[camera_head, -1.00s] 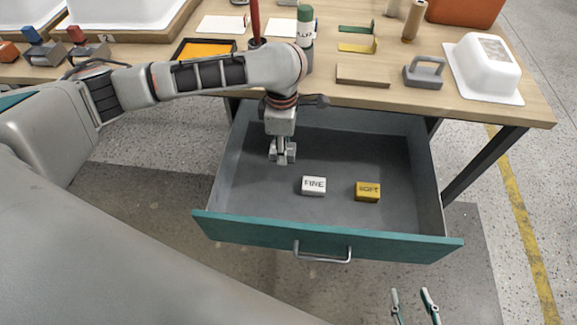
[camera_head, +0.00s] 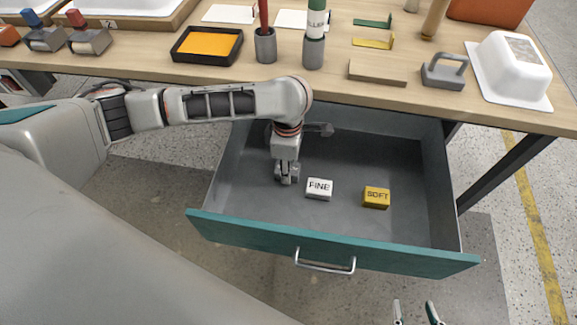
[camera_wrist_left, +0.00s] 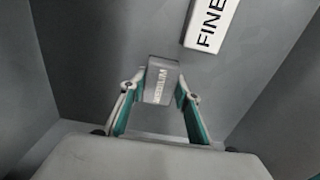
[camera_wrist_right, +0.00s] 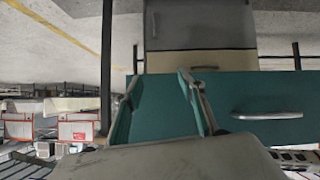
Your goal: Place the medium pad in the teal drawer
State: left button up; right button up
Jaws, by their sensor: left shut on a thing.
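The open teal drawer (camera_head: 330,244) has a grey inside, a teal front and a silver handle. My left gripper (camera_head: 287,180) points down inside the drawer, left of the white FINE pad (camera_head: 319,189). In the left wrist view its fingers (camera_wrist_left: 160,105) are shut on the grey medium pad (camera_wrist_left: 160,82), lettered MEDIUM. The pad is close to the drawer floor; I cannot tell whether it touches. In the head view the gripper mostly hides it. My right gripper (camera_head: 416,314) is open and empty in front of the drawer, at the bottom edge of the view.
A yellow SOFT pad (camera_head: 376,197) lies right of the FINE pad. The drawer's right part is bare. The wooden table (camera_head: 330,87) above holds a grey handled block (camera_head: 444,72), a white tub shell (camera_head: 510,65), a wooden strip (camera_head: 378,73) and an orange ink tray (camera_head: 207,45).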

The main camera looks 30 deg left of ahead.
pick_arm(q)
jog(key=shift+f, duration=0.25)
jog(key=o, duration=1.1)
jog(key=shift+r, duration=0.1)
jog(key=shift+c, duration=0.2)
pick_arm(e)
jog(key=shift+s+f, duration=0.15)
jog(key=shift+f, duration=0.15)
pick_arm(q)
jog(key=shift+r, duration=0.3)
jog(key=r+p, duration=0.1)
jog(key=r, duration=0.1)
jog(key=r+p, duration=0.1)
jog(key=r, duration=0.2)
jog(key=shift+w, duration=0.2)
notch_tip(320, 180, up, 7)
jog(key=p, duration=0.2)
jog(key=shift+s+f, duration=0.15)
jog(key=shift+s, duration=0.05)
pick_arm(e)
jog(key=shift+s+d+r, duration=0.1)
jog(key=shift+s+d, duration=0.2)
jog(key=shift+d, duration=0.4)
